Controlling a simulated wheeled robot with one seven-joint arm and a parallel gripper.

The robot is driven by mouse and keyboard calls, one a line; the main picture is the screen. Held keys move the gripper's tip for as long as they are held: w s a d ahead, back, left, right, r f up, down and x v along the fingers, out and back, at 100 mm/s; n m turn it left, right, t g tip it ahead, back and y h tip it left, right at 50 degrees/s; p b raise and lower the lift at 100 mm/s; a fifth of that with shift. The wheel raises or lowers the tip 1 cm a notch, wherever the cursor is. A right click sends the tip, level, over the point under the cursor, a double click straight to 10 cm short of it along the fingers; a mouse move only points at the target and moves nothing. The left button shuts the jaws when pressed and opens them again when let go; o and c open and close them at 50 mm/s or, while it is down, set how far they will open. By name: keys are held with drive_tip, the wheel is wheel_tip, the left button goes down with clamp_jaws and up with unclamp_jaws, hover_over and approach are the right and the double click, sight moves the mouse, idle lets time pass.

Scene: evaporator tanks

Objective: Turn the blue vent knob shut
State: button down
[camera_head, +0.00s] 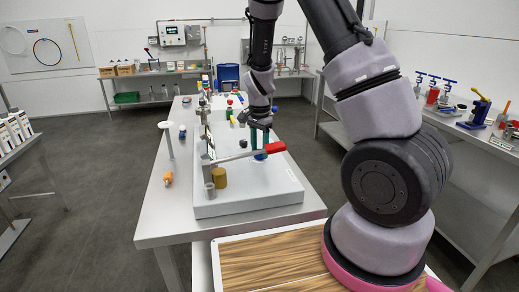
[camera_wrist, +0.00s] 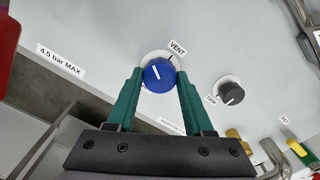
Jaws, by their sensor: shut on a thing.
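The blue vent knob (camera_wrist: 159,75) sits on the light grey panel (camera_wrist: 225,50) beside the "VENT" label (camera_wrist: 178,48). A white line marks its face, running at a slant toward the upper left. My gripper (camera_wrist: 158,82) has its two green fingers on either side of the knob, shut on it. In the head view my gripper (camera_head: 259,140) points down at the white unit (camera_head: 250,195) on the steel table, and a bit of the blue knob (camera_head: 260,156) shows beneath it.
A dark grey knob (camera_wrist: 229,93) is to the right of the blue one. A brass cylinder (camera_head: 219,177) stands at the unit's left. An orange-handled tool (camera_head: 168,178) lies on the table.

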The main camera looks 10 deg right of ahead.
drive_tip(key=n, duration=0.6)
drive_tip(key=shift+n, duration=0.3)
drive_tip(key=n, duration=1.1)
drive_tip(key=shift+n, duration=0.3)
drive_tip(key=n, duration=0.5)
drive_tip(key=shift+n, duration=0.4)
drive_tip(key=shift+d, duration=0.1)
drive_tip(key=shift+c, duration=1.4)
unclamp_jaws()
